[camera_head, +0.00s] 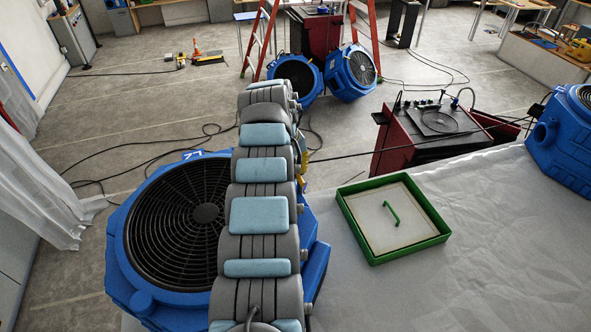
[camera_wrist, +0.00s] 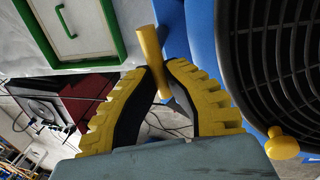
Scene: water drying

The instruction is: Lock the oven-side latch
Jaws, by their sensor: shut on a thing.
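A yellow lever (camera_wrist: 149,45), which looks like a latch handle, stands beside the blue housing of a large fan in the wrist view. My gripper (camera_wrist: 161,82), with yellow ribbed fingers and dark pads, is shut on the lever's lower part. A pointed grey piece shows just below the fingertips. A second yellow knob (camera_wrist: 282,143) sits at the fan's edge, apart from the gripper. In the head view my arm hides most of the gripper and the lever; only small yellow parts show beside it. I cannot tell which latch is the oven-side one.
The blue fan (camera_head: 140,272) lies grille up beside my arm. A green-rimmed tray (camera_head: 352,215) with a green handle rests on the grey-white sheet (camera_head: 480,265) to the right. A red and black unit (camera_head: 390,150) stands behind it. Cables cross the floor.

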